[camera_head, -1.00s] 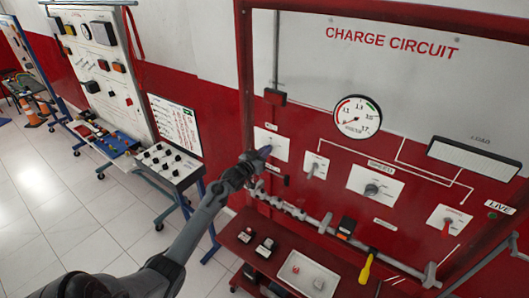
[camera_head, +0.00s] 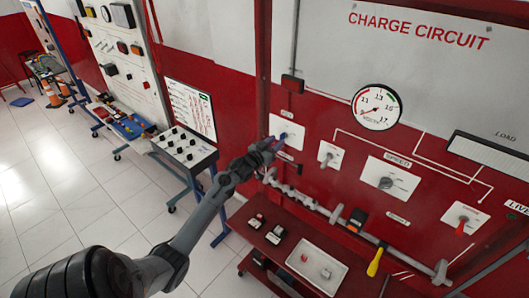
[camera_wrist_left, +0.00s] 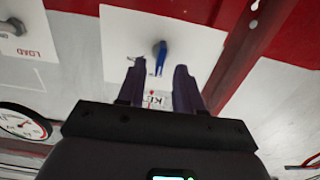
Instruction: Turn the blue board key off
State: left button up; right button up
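The blue board key (camera_head: 284,136) is on a white plate (camera_head: 291,127) at the left of the red charge circuit panel. In the left wrist view the blue key (camera_wrist_left: 161,58) stands out from its plate (camera_wrist_left: 200,45), with its lower end in line with the gap between my fingertips. My left gripper (camera_wrist_left: 157,75) is open, with one finger to each side of that gap. It also shows in the head view (camera_head: 270,146), just lower left of the key. Whether the fingers touch the key cannot be told. My right gripper is not in view.
The panel carries a voltmeter (camera_head: 376,107), a grey speed knob (camera_head: 386,183), a grey switch (camera_head: 327,158) and a red switch (camera_head: 461,226). A red shelf (camera_head: 240,220) with a white tray (camera_head: 337,264) stands below. A yellow-handled screwdriver (camera_head: 375,262) hangs at the rail.

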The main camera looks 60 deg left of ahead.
pick_arm(q)
jog(key=v, duration=0.8)
jog(key=shift+b, duration=0.45)
jog(key=s+d+f+m+g+h+p, duration=0.25)
jog(key=d+p, duration=0.25)
jog(key=d, duration=0.8)
jog(key=s+d+f+m+g+h+p, duration=0.1)
jog(key=s+d+f+h+p, duration=0.2)
jog(key=d, duration=0.9)
jog(key=s+d+r+m+g+h+p, duration=0.1)
jog(key=s+d+g+p, duration=0.1)
jog(key=s+d, duration=0.35)
jog(key=s+d+r+m+g+h+p, duration=0.1)
jog(key=s+d+g, duration=0.15)
jog(key=d, duration=0.65)
jog(key=s+d+m+g, duration=0.1)
jog(key=s+d+g, duration=0.1)
jog(key=s+g, duration=0.3)
jog(key=shift+s+d+r, duration=0.3)
jog(key=shift+s+r, duration=0.1)
jog(key=shift+s, duration=0.9)
